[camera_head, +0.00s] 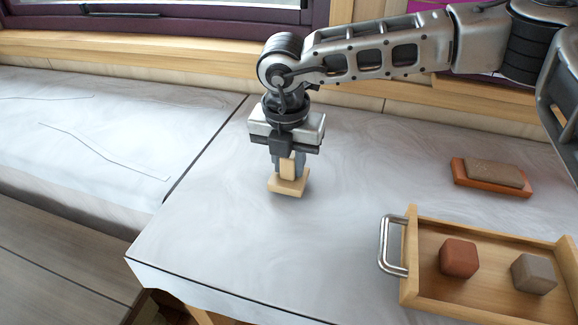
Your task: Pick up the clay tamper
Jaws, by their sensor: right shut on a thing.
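The clay tamper (287,186) is a pale wooden block with a flat, wider square foot and a narrower upright grip. It is upright on or just above the grey marbled table, left of the tray; I cannot tell whether its foot touches the surface. My right gripper (288,162) points straight down over it, its fingers closed around the upright grip. The gripper hides the top of the grip. My left gripper is not in view.
A wooden tray (409,245) with a metal handle (385,245) holds a reddish clay cube (459,257) and a grey-brown cube (534,273). Behind it a grey-brown slab (494,173) lies on an orange-brown board (459,178). The table (215,225) is clear around the tamper.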

